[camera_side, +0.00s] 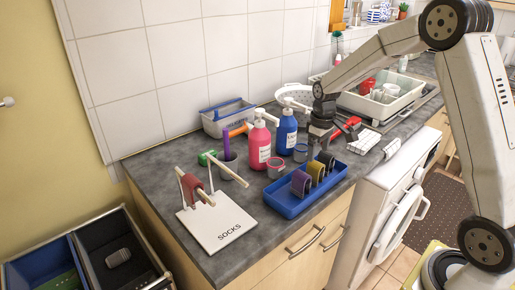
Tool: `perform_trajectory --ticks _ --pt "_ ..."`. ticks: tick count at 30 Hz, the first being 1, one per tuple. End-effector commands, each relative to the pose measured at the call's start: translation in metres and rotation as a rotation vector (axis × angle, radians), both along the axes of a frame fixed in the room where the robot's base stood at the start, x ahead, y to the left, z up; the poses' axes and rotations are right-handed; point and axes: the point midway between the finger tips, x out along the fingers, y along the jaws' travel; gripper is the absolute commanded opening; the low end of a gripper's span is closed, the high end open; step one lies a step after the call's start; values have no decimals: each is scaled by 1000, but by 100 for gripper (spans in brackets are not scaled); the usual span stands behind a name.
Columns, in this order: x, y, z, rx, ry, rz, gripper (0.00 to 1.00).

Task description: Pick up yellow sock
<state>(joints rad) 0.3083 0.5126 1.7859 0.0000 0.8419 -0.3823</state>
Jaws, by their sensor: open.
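The yellow sock (316,171) is a rolled band standing in the blue tray (283,209) at the counter's front edge. It stands between a purple rolled sock (300,184) and a dark grey one (327,160). My gripper (316,148) points down, open, just above and behind the far end of the tray, near the grey and yellow socks. It appears empty. The exact gap between its fingertips and the socks is hard to tell. A white board marked SOCKS (222,238) carries a wooden rack with a dark red sock (194,189) on one bar.
A pink bottle (259,147) and a blue bottle (286,135) stand just left of my gripper. A red-handled item (346,127) and a white dish rack (385,97) are to the right. Bare counter lies at the left (150,170).

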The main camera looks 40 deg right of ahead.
Motion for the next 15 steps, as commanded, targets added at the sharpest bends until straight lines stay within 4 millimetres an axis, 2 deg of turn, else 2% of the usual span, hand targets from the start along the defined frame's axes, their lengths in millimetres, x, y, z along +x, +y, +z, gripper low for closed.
perform_trajectory --ticks 7,15 --pt "0 -1 -4 1 3 0 94" --pt "0 -1 -24 1 3 0 94"
